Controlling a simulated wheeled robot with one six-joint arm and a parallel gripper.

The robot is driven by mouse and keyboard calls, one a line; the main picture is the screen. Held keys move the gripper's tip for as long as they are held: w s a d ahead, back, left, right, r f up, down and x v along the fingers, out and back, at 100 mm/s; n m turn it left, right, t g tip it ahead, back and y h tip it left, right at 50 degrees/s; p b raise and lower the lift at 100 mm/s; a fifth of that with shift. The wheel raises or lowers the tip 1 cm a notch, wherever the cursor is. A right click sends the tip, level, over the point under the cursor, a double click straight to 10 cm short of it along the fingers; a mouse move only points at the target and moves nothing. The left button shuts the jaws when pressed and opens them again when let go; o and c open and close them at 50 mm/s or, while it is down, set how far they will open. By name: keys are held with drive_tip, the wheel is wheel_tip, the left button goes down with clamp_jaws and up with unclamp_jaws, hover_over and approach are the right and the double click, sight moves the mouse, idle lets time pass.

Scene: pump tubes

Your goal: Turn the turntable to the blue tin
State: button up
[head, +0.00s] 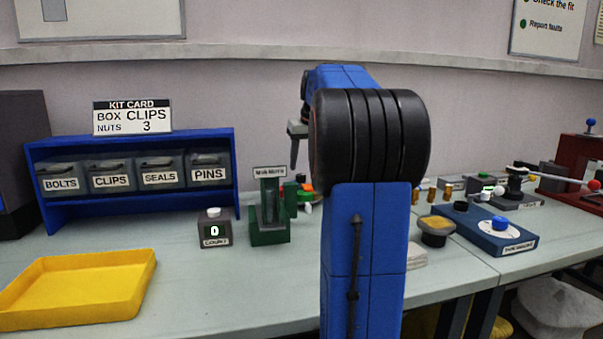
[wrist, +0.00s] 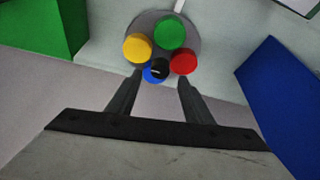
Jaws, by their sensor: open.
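The turntable (wrist: 165,18) is a grey disc in the wrist view. It carries a yellow tin (wrist: 138,47), a green tin (wrist: 171,33), a red tin (wrist: 183,61) and a blue tin (wrist: 149,75). A black knob (wrist: 157,67) with a pale mark covers part of the blue tin. My gripper (wrist: 160,82) is open, its two fingers pointing toward the knob and blue tin, with nothing held. Whether the fingers touch anything cannot be told. In the head view my arm hides most of the turntable; only some coloured pieces show beside it.
A green stand (head: 269,225) is just left of the turntable. A counter box (head: 214,229) reading 0, a blue bin rack (head: 137,208) and a yellow tray (head: 75,290) lie farther left. A blue device (head: 485,232) with a white dial is at right.

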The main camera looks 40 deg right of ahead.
sight(301, 175)
drive_tip(key=shift+x, duration=2.4)
drive_tip(key=shift+r, duration=0.1)
clamp_jaws()
